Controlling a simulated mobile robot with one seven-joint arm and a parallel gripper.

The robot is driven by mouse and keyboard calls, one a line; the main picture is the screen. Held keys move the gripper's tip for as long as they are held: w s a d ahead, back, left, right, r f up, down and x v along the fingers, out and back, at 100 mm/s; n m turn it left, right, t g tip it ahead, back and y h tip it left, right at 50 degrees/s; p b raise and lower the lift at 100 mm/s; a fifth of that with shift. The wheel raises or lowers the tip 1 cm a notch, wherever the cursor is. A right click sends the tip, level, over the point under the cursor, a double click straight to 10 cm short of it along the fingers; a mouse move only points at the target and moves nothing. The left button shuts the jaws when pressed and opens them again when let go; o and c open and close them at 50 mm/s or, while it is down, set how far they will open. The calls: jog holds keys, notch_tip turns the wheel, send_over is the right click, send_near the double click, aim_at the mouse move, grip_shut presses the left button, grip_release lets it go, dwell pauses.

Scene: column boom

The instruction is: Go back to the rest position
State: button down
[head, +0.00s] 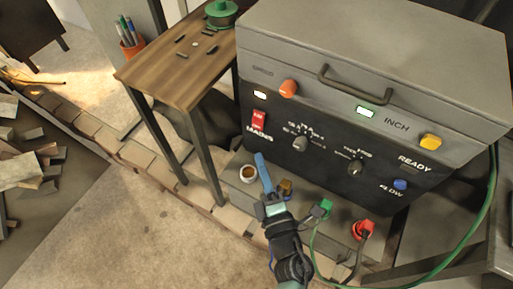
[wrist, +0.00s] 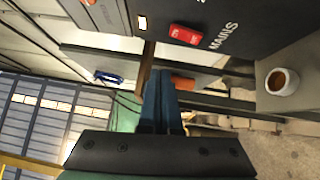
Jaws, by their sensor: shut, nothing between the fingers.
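My gripper (head: 263,172) is in front of the lower part of the grey machine (head: 330,120), its blue fingers together with nothing between them. In the wrist view the shut fingers (wrist: 161,95) point toward the machine's dark panel. The red MAINS switch (head: 258,124) is on the panel's left side, above the fingers and apart from them; it also shows in the wrist view (wrist: 185,35). My dark arm reaches up from the bottom of the head view. No rest position is marked in either view.
A small cup of brown liquid (head: 247,173) stands on the ledge just left of my fingers. Green (head: 322,208) and red (head: 364,229) plugs with cables are to the right. A wooden side table (head: 175,70) stands at the left. The floor (head: 130,225) at lower left is open.

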jog(key=shift+s+d, duration=0.1)
jog(key=shift+s, duration=0.2)
jog(key=shift+r, duration=0.1)
dwell(0.3)
jog(key=w+d+r+m+t+h, duration=0.2)
jog(key=r+m+h, duration=0.15)
jog(key=r, duration=0.85)
jog(key=w+d+r+m+t+h, duration=0.2)
jog(key=r+m, duration=0.3)
jog(key=r, duration=0.6)
jog(key=w+d+r+m+t+h, duration=0.25)
jog(key=r+m, duration=0.25)
jog(key=r, duration=0.7)
jog(key=s+a+r+m+t+y, duration=0.1)
jog(key=s+a+r+m, duration=0.25)
jog(key=r, duration=0.45)
jog(key=s+a+r+m+t, duration=0.15)
jog(key=s+r, duration=0.25)
jog(key=r, duration=0.4)
jog(key=s+a+r+m+y, duration=0.1)
jog(key=s+a+r+m, duration=0.25)
jog(key=r, duration=0.35)
notch_tip(320, 180, up, 13)
jog(key=s+y+p, duration=0.1)
jog(key=p, duration=1.1)
jog(key=shift+d, duration=0.15)
